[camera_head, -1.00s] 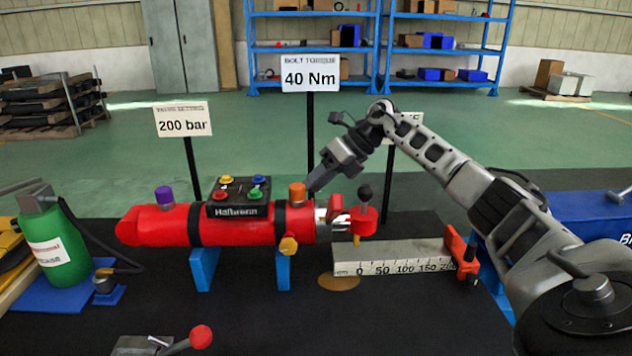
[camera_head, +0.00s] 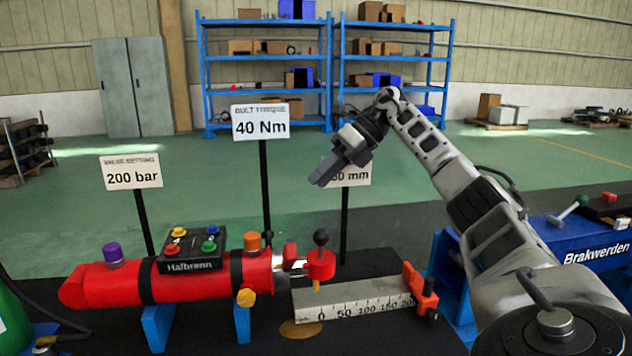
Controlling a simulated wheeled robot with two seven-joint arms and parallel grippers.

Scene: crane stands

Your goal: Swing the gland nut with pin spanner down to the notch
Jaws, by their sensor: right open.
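The red cylinder (camera_head: 108,288) lies level on blue supports at the lower left. At its right end is a red gland nut part (camera_head: 320,266) around a short bright rod. An upright lever with a black ball knob (camera_head: 321,237), which looks like the pin spanner, stands up from it. The notch cannot be made out. My right gripper (camera_head: 321,182) is open and empty, in the air above the black knob and clear of it, fingers pointing down and left. My left gripper is not in view.
A ruler block (camera_head: 352,298) with a red end stop (camera_head: 419,291) lies to the right of the cylinder. Sign posts for 200 bar (camera_head: 132,172) and 40 Nm (camera_head: 260,122) stand behind. A blue Brakwerden unit (camera_head: 590,240) is at the right.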

